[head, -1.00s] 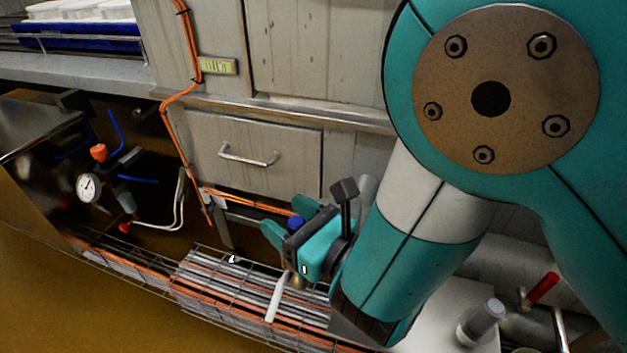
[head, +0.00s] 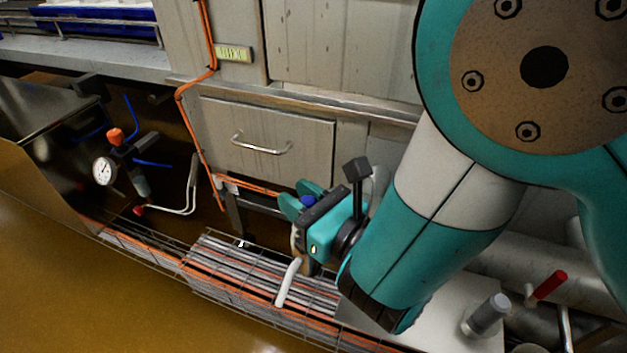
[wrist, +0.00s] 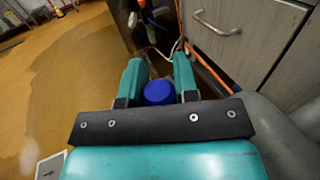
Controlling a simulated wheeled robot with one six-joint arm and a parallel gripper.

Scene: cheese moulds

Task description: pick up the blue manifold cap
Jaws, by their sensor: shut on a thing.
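The blue manifold cap (wrist: 159,92) sits between the two teal fingers of my gripper (wrist: 159,76) in the wrist view. The fingers are shut on it. In the head view my gripper (head: 291,204) is above the wire cable tray (head: 240,270), and a small part of the blue cap (head: 308,201) shows beside the gripper body. The cap's lower part is hidden by the gripper.
A drawer cabinet (head: 265,130) stands behind the gripper. A pressure gauge (head: 103,171) with hoses is at left. A red-handled valve (head: 550,285) and a grey cylinder (head: 487,314) are at lower right. Open floor (head: 90,290) lies at lower left.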

